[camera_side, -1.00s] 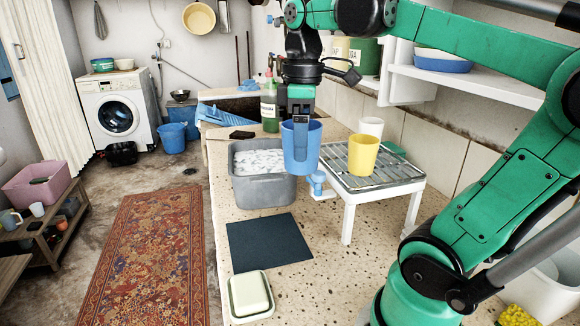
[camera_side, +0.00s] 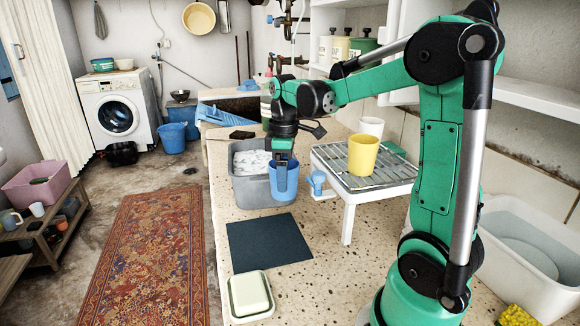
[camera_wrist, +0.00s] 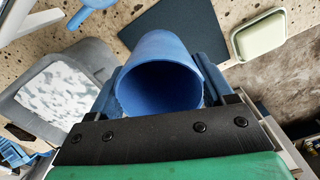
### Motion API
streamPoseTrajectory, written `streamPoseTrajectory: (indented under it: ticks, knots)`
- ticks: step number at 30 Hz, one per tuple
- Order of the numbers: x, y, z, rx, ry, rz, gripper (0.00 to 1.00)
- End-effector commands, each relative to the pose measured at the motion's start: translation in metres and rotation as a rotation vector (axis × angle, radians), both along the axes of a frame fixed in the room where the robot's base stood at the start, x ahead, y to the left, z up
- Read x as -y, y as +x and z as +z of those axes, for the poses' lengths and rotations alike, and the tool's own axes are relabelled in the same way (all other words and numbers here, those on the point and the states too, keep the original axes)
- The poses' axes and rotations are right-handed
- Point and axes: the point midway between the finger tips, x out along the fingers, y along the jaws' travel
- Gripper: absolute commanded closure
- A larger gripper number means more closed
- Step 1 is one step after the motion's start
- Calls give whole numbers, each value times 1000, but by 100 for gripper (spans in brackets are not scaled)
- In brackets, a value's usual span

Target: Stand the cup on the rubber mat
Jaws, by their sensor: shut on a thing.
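My gripper (camera_side: 283,170) points down and is shut on the blue cup (camera_side: 284,188). The cup is upright in the side view, in front of the grey tub's right front part. In the wrist view the cup (camera_wrist: 160,85) is between the two fingers (camera_wrist: 160,92), its open mouth toward the camera. The dark rubber mat (camera_side: 268,243) lies flat and empty on the speckled stone top, nearer the side camera than the cup. The mat also shows in the wrist view (camera_wrist: 222,22), beyond the cup. Whether the cup's base touches anything is hard to tell.
The grey tub (camera_side: 258,190) of foamy water stands behind the mat. A soap dish (camera_side: 251,296) sits in front of the mat.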

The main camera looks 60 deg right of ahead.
Motion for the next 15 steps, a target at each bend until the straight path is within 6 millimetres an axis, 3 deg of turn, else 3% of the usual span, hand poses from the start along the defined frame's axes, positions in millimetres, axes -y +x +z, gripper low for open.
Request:
streamPoseTrajectory:
  ticks: [6, 15]
  knots:
    - [0, 0, -45, 0, 0, 0, 81]
    - [0, 0, -74, 0, 0, 0, 81]
